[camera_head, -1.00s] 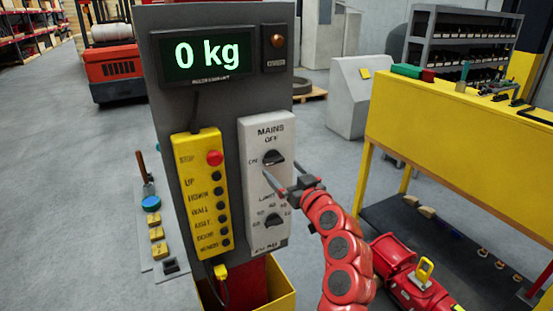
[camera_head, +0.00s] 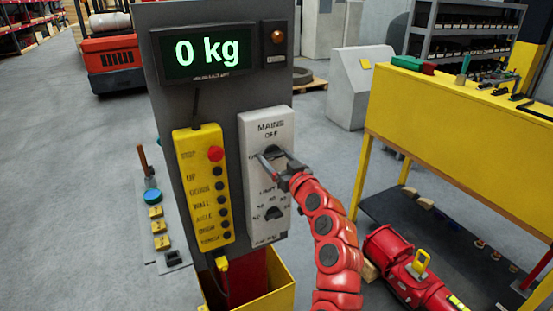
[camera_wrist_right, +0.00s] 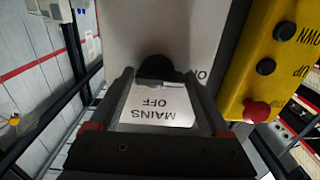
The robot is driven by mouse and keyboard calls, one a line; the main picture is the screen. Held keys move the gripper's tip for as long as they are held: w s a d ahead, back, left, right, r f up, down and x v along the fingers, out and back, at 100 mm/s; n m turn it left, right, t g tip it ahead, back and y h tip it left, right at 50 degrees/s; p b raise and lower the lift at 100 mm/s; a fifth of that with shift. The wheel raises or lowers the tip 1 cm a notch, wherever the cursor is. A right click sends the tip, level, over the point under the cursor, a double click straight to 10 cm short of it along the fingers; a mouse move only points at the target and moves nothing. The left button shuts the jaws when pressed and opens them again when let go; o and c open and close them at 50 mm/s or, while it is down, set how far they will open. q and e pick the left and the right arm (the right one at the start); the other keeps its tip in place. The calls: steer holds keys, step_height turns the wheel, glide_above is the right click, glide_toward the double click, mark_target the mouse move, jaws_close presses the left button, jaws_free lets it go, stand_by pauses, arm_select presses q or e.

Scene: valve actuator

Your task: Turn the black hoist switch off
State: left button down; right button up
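A white control plate (camera_head: 254,228) on a dark grey column carries a black rotary switch (camera_wrist_right: 158,67) under the words MAINS and OFF. A second black knob (camera_head: 274,213) sits lower on the same plate. My right gripper (camera_head: 268,160) is at the upper switch and partly hides it in the head view. In the wrist view my right gripper (camera_wrist_right: 160,82) is open, its two fingers spread with the switch between their tips. I cannot tell whether the fingers touch it. The switch's pointing direction is unclear. My left gripper is not in view.
A yellow pendant (camera_head: 204,190) with a red stop button and several black buttons is left of the plate. Above, a display (camera_head: 206,52) reads 0 kg. A yellow workbench (camera_head: 450,140) stands at the right; a red motor (camera_head: 400,270) lies below.

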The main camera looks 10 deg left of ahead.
steer(key=c, duration=0.9)
steer(key=shift+m, duration=0.3)
steer(key=m, duration=0.3)
steer(key=shift+r+m, duration=0.15)
steer(key=shift+m, duration=0.25)
steer(key=m+p, duration=0.1)
steer(key=m, duration=0.2)
steer(key=shift+r+m, duration=0.1)
steer(key=shift+m, duration=0.2)
steer(key=m+p, duration=0.3)
steer(key=m, duration=0.2)
steer(key=shift+d+r, duration=0.15)
steer(key=shift+m+p, duration=1)
steer(key=shift+m, duration=1.1)
steer(key=shift+w+f, duration=0.1)
steer(key=shift+f, duration=0.1)
